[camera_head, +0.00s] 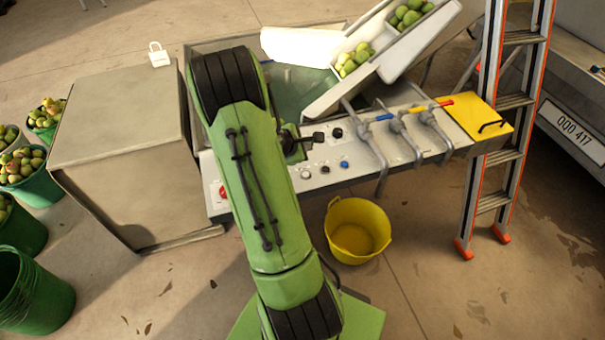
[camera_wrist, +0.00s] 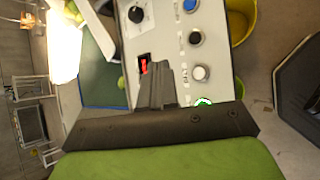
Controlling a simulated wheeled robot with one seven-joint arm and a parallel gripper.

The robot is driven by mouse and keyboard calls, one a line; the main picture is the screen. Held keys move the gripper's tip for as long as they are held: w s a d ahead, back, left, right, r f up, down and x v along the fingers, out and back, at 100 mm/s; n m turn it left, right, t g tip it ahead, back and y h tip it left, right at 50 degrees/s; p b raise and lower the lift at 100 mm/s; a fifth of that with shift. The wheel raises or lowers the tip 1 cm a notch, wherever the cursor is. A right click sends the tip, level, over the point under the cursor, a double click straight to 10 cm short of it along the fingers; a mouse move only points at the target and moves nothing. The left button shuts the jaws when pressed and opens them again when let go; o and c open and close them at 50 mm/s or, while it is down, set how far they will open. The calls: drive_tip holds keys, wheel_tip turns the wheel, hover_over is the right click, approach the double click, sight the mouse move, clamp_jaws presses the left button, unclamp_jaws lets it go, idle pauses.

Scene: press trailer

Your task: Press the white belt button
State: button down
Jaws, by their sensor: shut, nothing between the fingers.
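A round white button (camera_wrist: 201,73) sits on the light control panel (camera_wrist: 165,30) in the wrist view, with a small label beside it too small to read. It also shows on the panel in the head view (camera_head: 305,174). My gripper (camera_wrist: 155,68) is shut and empty, its fingers over the panel beside a red switch (camera_wrist: 144,65). In the head view my gripper (camera_head: 319,138) is behind the white button, toward the machine, and apart from it. In the wrist view a white-and-green ring (camera_wrist: 204,101) is partly hidden by my gripper body.
Levers (camera_head: 369,142) stand to the right. A yellow bucket (camera_head: 357,231) stands below the panel. A large box (camera_head: 120,150) is at left, a ladder (camera_head: 497,130) at right.

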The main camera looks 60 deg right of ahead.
sight(304, 176)
drive_tip(key=shift+f+b, duration=3.7)
drive_tip(key=shift+f, duration=0.7)
drive_tip(key=shift+f, duration=0.4)
